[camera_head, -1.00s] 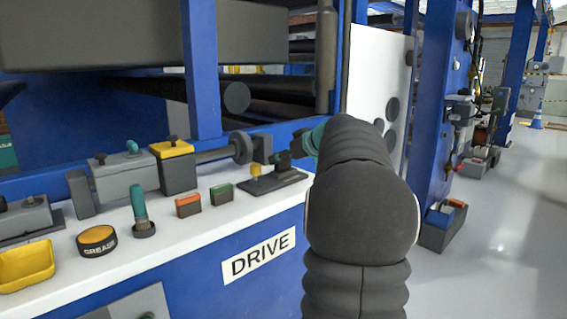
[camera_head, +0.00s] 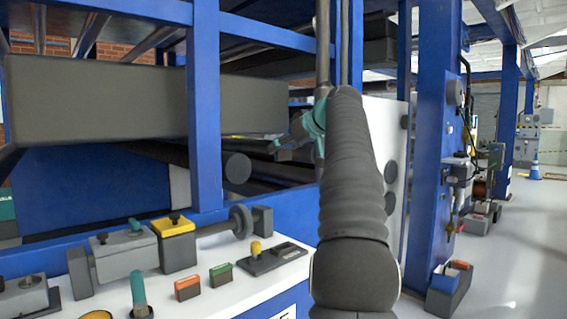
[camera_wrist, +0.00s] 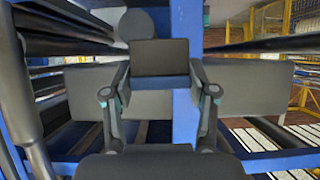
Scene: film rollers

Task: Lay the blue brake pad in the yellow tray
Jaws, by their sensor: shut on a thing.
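My gripper (camera_wrist: 159,76) is raised in front of the machine frame, above the bench. In the wrist view, its two fingertips are shut on a dark rectangular block (camera_wrist: 159,58). In the head view, my gripper (camera_head: 297,135) shows teal parts beside the blue post, and the held block is not clear there.
Orange-topped (camera_head: 188,288) and green-topped (camera_head: 221,273) blocks stand on the white bench (camera_head: 255,288). A yellow-topped grey block (camera_head: 178,246) and a teal-handled tool (camera_head: 139,295) are near them. A grey bin (camera_head: 446,295) with blue and orange items is right. Long rollers and blue posts surround my gripper.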

